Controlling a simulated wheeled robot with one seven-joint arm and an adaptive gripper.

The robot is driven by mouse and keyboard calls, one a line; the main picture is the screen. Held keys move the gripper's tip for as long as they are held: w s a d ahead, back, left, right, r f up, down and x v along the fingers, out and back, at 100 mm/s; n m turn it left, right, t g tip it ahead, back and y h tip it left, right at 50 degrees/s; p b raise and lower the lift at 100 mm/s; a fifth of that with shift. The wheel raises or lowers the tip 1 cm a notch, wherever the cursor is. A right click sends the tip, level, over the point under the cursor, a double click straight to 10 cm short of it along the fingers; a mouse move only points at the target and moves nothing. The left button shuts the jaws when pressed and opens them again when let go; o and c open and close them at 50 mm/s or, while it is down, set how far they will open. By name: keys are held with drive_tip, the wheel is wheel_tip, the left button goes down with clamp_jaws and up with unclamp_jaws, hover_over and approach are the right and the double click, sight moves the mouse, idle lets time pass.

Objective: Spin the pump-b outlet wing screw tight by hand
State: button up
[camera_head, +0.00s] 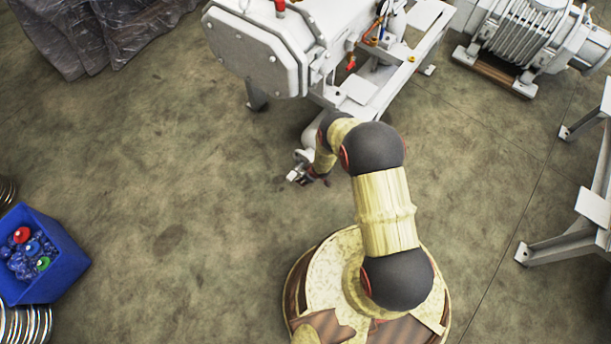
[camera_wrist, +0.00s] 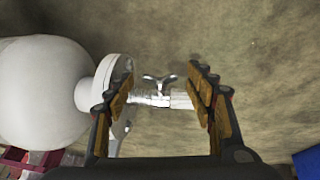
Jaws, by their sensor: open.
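The outlet wing screw (camera_wrist: 159,80) is a small pale metal piece with two spread wings. In the wrist view it sits on the clamp around a light pipe joint (camera_wrist: 150,98), beside a white flange (camera_wrist: 113,78). My gripper (camera_wrist: 165,85) is open. Its two fingers stand left and right of the screw, with a gap on both sides. The left finger overlaps the flange edge in the picture. In the head view my gripper (camera_head: 311,172) is small and partly hidden by my arm, by the pipe end (camera_head: 297,175). Whether the fingers touch anything is unclear.
A white pump (camera_head: 265,50) on a frame stands at the top of the head view. A rounded white body (camera_wrist: 40,90) fills the wrist view's left. A blue bin (camera_head: 45,260) with coloured parts stands at far left. The floor between is clear.

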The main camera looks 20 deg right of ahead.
drive_tip(key=shift+c, duration=1)
drive_tip(key=c, duration=1)
drive_tip(key=shift+o, duration=0.2)
drive_tip(key=shift+w+d+g+y, duration=0.25)
drive_tip(key=shift+w+g+y, duration=0.2)
drive_tip(key=shift+y, duration=0.35)
drive_tip(key=shift+d+r+m+g+y, duration=0.15)
drive_tip(key=shift+m+g+y, duration=0.25)
drive_tip(key=shift+g+y, duration=0.4)
drive_tip(key=shift+c, duration=0.2)
drive_tip(key=o, duration=1.2)
drive_tip(key=shift+s, duration=0.1)
